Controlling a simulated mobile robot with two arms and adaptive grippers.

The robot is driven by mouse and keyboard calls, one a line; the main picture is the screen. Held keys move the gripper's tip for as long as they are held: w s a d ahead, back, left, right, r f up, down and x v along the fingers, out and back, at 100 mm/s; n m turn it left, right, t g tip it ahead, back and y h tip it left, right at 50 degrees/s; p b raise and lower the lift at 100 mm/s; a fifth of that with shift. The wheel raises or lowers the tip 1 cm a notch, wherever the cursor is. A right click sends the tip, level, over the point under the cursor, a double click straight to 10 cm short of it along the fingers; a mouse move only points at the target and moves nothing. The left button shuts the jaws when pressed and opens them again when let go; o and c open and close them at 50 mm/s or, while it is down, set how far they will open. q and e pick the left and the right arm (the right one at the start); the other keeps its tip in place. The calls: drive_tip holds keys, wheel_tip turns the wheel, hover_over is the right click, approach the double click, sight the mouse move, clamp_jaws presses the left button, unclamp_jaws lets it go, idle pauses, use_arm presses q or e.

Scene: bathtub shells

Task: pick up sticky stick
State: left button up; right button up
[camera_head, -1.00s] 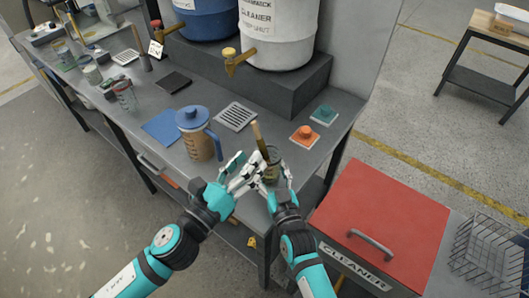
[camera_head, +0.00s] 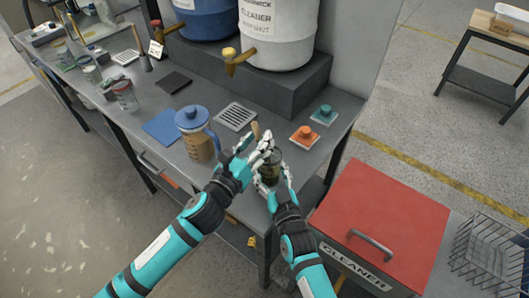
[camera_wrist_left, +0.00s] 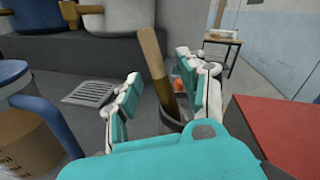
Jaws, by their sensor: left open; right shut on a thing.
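The stick is a brown wooden one (camera_head: 256,131) standing tilted in a small dark glass jar (camera_head: 270,172) at the table's front edge. My left gripper (camera_head: 258,148) is open over the jar. In the left wrist view the stick (camera_wrist_left: 153,62) rises between the two spread fingers (camera_wrist_left: 162,85), and the jar (camera_wrist_left: 172,120) shows below. I cannot tell whether a finger touches the stick. My right gripper (camera_head: 271,183) is shut on the jar from the front. The stick's lower end is hidden.
A blue-lidded pitcher (camera_head: 198,135) stands left of my left gripper. A drain grate (camera_head: 236,116) and orange (camera_head: 304,135) and green (camera_head: 324,115) knobbed blocks lie behind. A red-lidded cleaner box (camera_head: 382,222) is at the right, with a wire basket (camera_head: 482,250) beyond it.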

use_arm(q)
drive_tip(key=shift+x, duration=0.85)
drive_tip(key=shift+s+a, duration=0.1)
clamp_jaws()
